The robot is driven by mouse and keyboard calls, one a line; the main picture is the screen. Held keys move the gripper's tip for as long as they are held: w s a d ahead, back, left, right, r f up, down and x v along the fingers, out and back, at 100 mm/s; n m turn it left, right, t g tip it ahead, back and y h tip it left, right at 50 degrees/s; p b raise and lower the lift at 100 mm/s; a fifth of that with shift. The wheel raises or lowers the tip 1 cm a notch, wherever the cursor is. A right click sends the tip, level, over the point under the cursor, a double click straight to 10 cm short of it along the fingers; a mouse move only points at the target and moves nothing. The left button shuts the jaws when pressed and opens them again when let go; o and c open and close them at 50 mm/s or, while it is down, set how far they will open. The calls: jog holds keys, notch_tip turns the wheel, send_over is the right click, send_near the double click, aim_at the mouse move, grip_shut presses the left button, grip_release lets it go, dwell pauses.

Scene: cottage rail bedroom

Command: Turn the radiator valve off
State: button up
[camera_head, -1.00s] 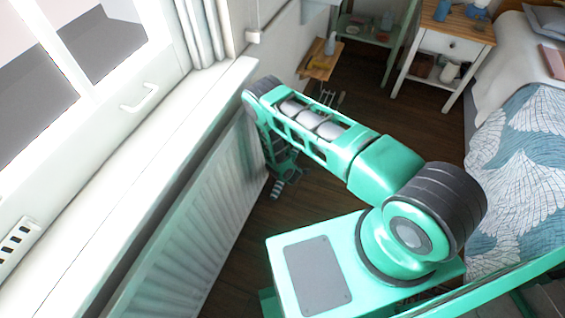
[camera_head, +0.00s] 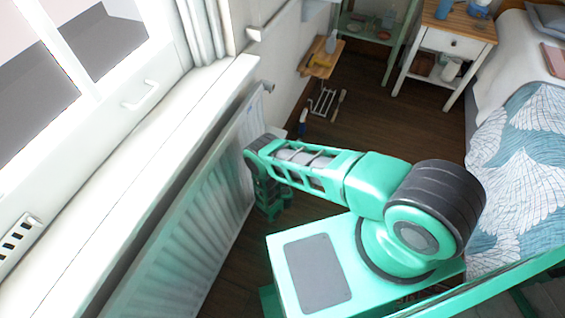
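The white ribbed radiator (camera_head: 190,235) runs along the wall under the window sill. At its far top corner is a small pale grey knob (camera_head: 267,87), which looks like the radiator valve. Its setting is too small to read. My green arm reaches left across the floor and bends down at its elbow beside the radiator, nearer to me than the knob and apart from it. My gripper is hidden below the bent arm, so I cannot see its fingers or anything in them.
A white window sill (camera_head: 150,160) overhangs the radiator. A white nightstand (camera_head: 450,45) and the bed (camera_head: 525,150) are at right. Dark floor between is clear.

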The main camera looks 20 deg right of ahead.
jog(key=shift+f, duration=0.1)
dwell(0.4)
jog(key=o, duration=1)
jog(key=shift+o, duration=0.2)
jog(key=v, duration=1)
jog(key=shift+s, duration=0.35)
jog(key=shift+a, duration=0.1)
